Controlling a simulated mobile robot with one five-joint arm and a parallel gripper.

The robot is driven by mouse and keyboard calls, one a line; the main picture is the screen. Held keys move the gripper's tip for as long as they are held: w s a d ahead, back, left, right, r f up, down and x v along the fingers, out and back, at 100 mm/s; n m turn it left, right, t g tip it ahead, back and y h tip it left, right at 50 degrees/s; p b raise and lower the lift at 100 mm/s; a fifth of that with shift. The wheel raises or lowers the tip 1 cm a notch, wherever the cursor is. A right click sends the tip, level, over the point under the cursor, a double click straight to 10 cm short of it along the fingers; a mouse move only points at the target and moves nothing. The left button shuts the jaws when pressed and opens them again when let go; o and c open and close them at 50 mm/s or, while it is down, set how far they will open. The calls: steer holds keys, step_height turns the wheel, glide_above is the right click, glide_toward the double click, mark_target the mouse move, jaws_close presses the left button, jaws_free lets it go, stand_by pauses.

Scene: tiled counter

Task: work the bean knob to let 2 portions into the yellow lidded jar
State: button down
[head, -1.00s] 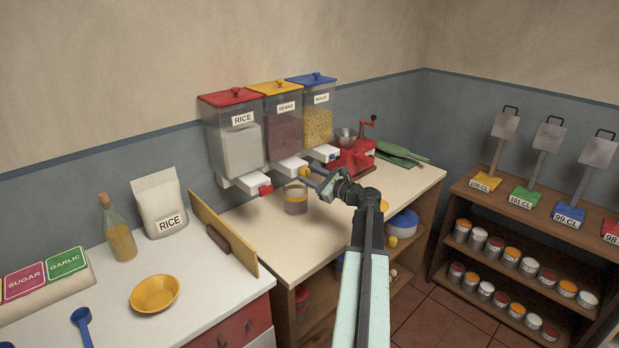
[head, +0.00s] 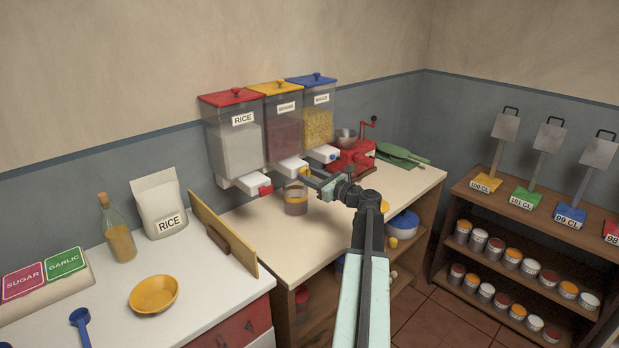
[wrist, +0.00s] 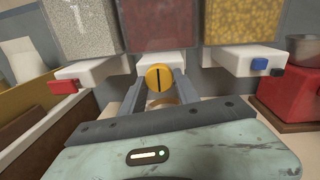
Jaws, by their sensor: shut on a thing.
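The bean dispenser (head: 285,132) has a yellow lid and dark red contents, and hangs between the rice and maize dispensers. Its yellow round bean knob (wrist: 159,77) has a dark slot that stands upright in the wrist view. My gripper (wrist: 159,88) is shut on the knob, one finger on each side. In the head view, my gripper (head: 308,177) partly covers the knob. A clear jar with a yellow rim (head: 296,204) stands on the counter below the bean spout, with brownish contents. My gripper hides part of its top, and I cannot tell whether a lid is on.
The rice dispenser (head: 236,140) with a red knob is on the left; the maize dispenser (head: 319,112) with a blue knob is on the right. A red grinder (head: 352,155) stands right of them. A wooden board (head: 222,232) stands left.

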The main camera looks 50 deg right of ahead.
steer(key=shift+f, duration=0.1)
steer(key=c, duration=0.9)
jaws_free()
steer(key=s, duration=0.7)
steer(key=shift+s, duration=0.4)
steer(key=shift+s+a, duration=0.1)
